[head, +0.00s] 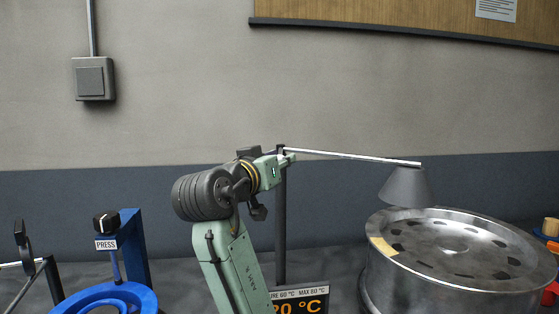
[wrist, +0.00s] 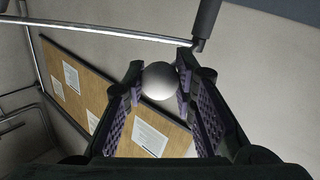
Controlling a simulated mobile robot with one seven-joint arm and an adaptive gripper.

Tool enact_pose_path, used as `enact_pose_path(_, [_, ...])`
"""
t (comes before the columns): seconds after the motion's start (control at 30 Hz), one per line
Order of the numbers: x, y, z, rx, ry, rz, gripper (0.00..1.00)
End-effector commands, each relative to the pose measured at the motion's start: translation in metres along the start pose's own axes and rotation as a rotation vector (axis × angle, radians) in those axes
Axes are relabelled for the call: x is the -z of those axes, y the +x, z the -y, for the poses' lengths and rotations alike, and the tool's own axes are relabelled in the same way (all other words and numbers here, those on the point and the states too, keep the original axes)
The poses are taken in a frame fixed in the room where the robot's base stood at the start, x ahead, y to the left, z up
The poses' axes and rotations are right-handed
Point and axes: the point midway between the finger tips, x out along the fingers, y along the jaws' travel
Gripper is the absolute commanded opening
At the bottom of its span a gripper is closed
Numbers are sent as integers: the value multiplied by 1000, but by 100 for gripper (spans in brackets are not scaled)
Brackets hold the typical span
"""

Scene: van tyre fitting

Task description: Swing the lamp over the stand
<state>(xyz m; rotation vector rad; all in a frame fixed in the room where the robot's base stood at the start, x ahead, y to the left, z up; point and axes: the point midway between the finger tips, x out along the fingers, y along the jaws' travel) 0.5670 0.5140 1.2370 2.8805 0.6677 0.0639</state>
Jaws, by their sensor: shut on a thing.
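The lamp has a grey cone shade (head: 406,187) hanging from the end of a thin pale arm (head: 350,155), which runs from a dark upright post (head: 281,230). In the head view the shade overlaps the back left rim of a large metal wheel (head: 440,285). I cannot tell whether it is directly above it. The stand under the wheel is not clearly visible. My gripper (head: 284,160) is at the post end of the lamp arm. In the wrist view my gripper (wrist: 160,88) is shut on a pale round knob (wrist: 158,81) between its purple pads.
A temperature display (head: 301,302) stands low by the post. At the left are a blue press (head: 135,250) with a black knob and a blue ring (head: 110,297). Red and wooden items (head: 551,228) sit at the right edge. The wall behind is clear at lamp height.

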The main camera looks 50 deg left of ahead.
Motion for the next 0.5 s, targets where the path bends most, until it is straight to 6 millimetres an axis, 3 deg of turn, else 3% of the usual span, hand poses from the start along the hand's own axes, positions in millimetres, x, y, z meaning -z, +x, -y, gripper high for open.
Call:
enact_pose_path(0.37, [-1, 0, 1, -8, -4, 3, 0])
enact_pose_path(0.4, [-1, 0, 1, -8, -4, 3, 28])
enact_pose_path(0.5, [-2, 0, 1, -7, -5, 3, 34])
